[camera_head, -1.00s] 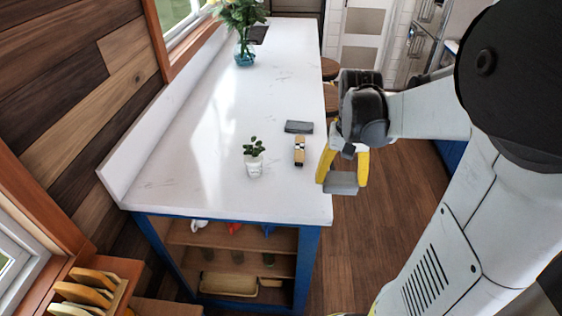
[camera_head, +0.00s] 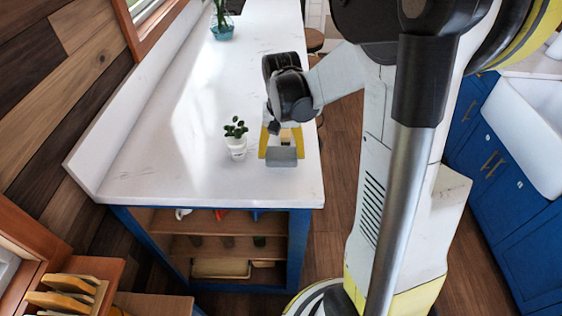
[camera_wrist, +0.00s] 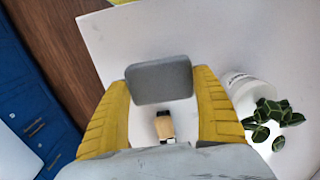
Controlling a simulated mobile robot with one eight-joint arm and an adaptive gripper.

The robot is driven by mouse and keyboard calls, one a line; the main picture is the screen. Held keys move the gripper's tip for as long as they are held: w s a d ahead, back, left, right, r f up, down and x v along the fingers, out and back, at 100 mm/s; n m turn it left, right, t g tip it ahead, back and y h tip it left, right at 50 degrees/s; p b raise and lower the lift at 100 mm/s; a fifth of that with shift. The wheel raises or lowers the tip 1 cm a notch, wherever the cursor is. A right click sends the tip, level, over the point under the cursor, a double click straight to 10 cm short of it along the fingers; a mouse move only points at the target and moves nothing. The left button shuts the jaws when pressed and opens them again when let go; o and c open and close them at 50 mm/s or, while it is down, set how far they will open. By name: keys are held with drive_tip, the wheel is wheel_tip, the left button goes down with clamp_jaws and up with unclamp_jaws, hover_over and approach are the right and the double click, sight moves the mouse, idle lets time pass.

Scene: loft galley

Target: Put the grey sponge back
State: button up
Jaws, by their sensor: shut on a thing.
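The grey sponge (camera_head: 282,158) is a small rounded block between the two yellow fingertips of my gripper (camera_head: 282,152). My gripper is shut on it. In the wrist view the sponge (camera_wrist: 160,82) is held across the gap between the yellow fingers (camera_wrist: 163,84). In the head view it shows over the front right part of the white counter (camera_head: 170,172), right of the potted plant. I cannot tell whether its underside touches the counter.
A small plant in a white pot (camera_head: 236,146) stands close to the left of my gripper. A tan and black object (camera_wrist: 164,126) lies on the counter near the sponge. A blue glass vase (camera_head: 222,30) stands farther back. The counter's left side is clear.

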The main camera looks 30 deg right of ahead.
sight(282, 161)
wheel_tip(282, 161, down, 4)
drive_tip(key=shift+r+b, duration=0.15)
drive_tip(key=shift+b, duration=0.4)
drive_tip(key=shift+c, duration=1)
drive_tip(key=o, duration=1.2)
wheel_tip(282, 161, up, 12)
drive_tip(key=p, duration=0.3)
drive_tip(key=s+a+r+n+t, duration=0.1)
drive_tip(key=s+a+n+t, duration=0.1)
drive_tip(key=s+a, duration=0.1)
drive_tip(key=s+a+r+n+t, duration=0.2)
drive_tip(key=s+a, duration=0.2)
drive_tip(key=a, duration=0.2)
drive_tip(key=s+a+r+n+t, duration=0.2)
drive_tip(key=s+a+t, duration=0.1)
drive_tip(key=a, duration=0.1)
drive_tip(key=shift+s+a+r+n, duration=0.15)
drive_tip(key=shift+s+n, duration=0.2)
drive_tip(key=shift+n, duration=0.05)
wheel_tip(282, 161, down, 12)
drive_tip(key=b, duration=1.2)
